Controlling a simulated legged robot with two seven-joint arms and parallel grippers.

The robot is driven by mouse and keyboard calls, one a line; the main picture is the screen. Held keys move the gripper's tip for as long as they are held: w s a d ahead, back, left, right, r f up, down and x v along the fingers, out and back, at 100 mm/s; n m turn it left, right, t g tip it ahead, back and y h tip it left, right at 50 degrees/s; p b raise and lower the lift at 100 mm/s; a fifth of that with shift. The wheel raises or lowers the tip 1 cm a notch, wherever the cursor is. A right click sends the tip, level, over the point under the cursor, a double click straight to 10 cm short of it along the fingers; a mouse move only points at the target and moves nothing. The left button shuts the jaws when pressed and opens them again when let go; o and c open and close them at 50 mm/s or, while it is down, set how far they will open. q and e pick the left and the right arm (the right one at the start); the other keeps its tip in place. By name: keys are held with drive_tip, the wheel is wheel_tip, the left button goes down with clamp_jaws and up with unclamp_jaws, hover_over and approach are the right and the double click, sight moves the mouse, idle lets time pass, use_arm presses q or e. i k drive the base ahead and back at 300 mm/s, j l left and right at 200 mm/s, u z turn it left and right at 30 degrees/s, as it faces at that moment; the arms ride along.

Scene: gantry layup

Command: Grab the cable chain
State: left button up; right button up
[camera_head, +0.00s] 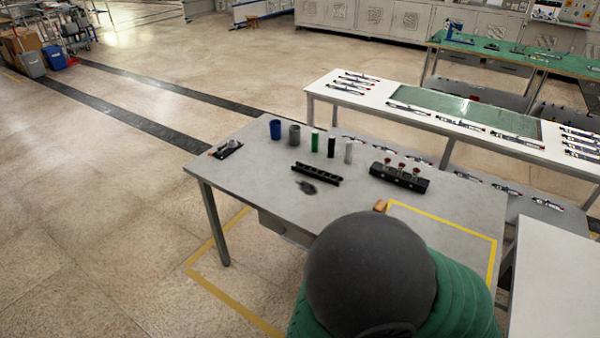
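A black segmented strip (316,174), which looks like the cable chain, lies on the grey table near its middle. A small dark flat piece (307,187) lies just in front of it; I cannot tell what it is. Neither of my grippers shows in the head view, and nothing is seen touching the strip.
A large dark grey dome (368,270) above a green ribbed shape (465,290) hides the table's front middle. Several upright cylinders, including a blue one (275,129), stand behind the strip. A black block with red-topped parts (399,177) is right. Yellow tape (440,219) marks the tabletop's right.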

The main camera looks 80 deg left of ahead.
sight(295, 168)
drive_tip(key=u, duration=2.65)
